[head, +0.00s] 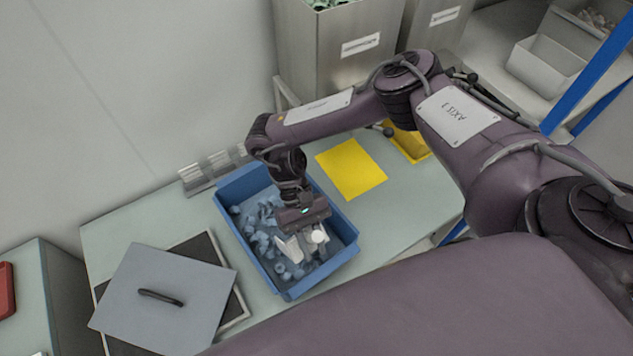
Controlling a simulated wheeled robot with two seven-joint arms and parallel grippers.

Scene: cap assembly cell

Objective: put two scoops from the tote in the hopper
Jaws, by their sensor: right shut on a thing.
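The blue tote (347,258) stands on the pale green table and holds many loose light-blue caps (262,240). My right gripper (306,238) reaches down into the tote from above. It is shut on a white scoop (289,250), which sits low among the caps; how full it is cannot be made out. A steel hopper (318,62) with a white label stands behind the table, and green pieces show in its top. A second labelled steel hopper (432,25) stands to its right. My left gripper is not in view.
A grey lid with a dark handle (180,275) lies over a dark framed mat at the left. A yellow sheet (351,168) lies right of the tote, near a yellow container (409,145). A clear rack (208,172) stands behind the tote. Grey bins (545,68) sit at the upper right.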

